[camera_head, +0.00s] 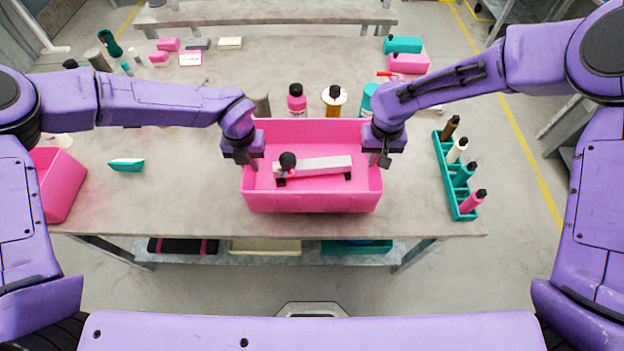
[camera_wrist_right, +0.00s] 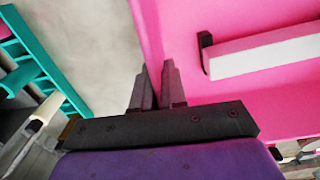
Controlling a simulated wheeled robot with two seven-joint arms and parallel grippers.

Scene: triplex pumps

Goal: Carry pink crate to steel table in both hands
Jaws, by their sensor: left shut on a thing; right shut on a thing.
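The pink crate (camera_head: 312,199) is in the middle of the head view, at the near edge of the grey table (camera_head: 180,190). A white bar-shaped item (camera_head: 318,166) with dark ends and a dark round knob lies inside it. My left gripper (camera_head: 250,164) is shut on the crate's left wall. My right gripper (camera_head: 377,158) is shut on its right wall. In the right wrist view the fingers (camera_wrist_right: 158,88) straddle the pink wall (camera_wrist_right: 150,35), and the white item (camera_wrist_right: 265,53) shows inside. I cannot tell whether the crate touches the tabletop.
A teal rack (camera_head: 449,180) with several bottles stands right of the crate. Several bottles, including a pink one (camera_head: 297,100), stand behind it. Another pink bin (camera_head: 60,183) is at the left, near a small teal block (camera_head: 126,165). A bench (camera_head: 265,14) stands at the back.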

